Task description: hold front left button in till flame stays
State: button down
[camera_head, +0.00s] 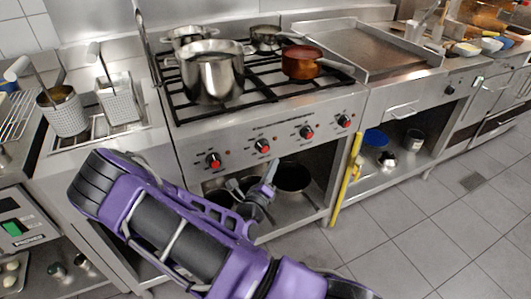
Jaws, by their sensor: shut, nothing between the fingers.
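The steel gas range has a front panel (285,148) with several red-and-black knobs. The leftmost knob (213,161) is at the panel's left end, and the second knob (262,146) is to its right. Small marks show beside the knobs, but I cannot make out a separate button. My gripper (271,170) is shut and empty, below the second knob and in front of the open shelf. I cannot tell its exact distance from the panel. A large steel pot (213,75) covers the front left burner; no flame shows.
A copper pan (301,63) and other pots stand on the grates. Fryer baskets (118,103) are at the left, and a griddle (375,50) is at the right. A yellow bar (345,185) stands by the range's right edge. The tiled floor at right is clear.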

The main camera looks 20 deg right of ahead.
aim_at(265, 149)
jog(key=shift+w, duration=1.75)
jog(key=shift+w+a+p, duration=0.1)
jog(key=shift+w+p, duration=0.05)
jog(key=shift+p, duration=0.15)
dwell(0.4)
jog(key=shift+w, duration=0.25)
jog(key=shift+w, duration=0.35)
dwell(1.9)
jog(key=shift+s, duration=0.1)
dwell(2.2)
jog(key=shift+s+p, duration=0.6)
jog(key=shift+s, duration=0.1)
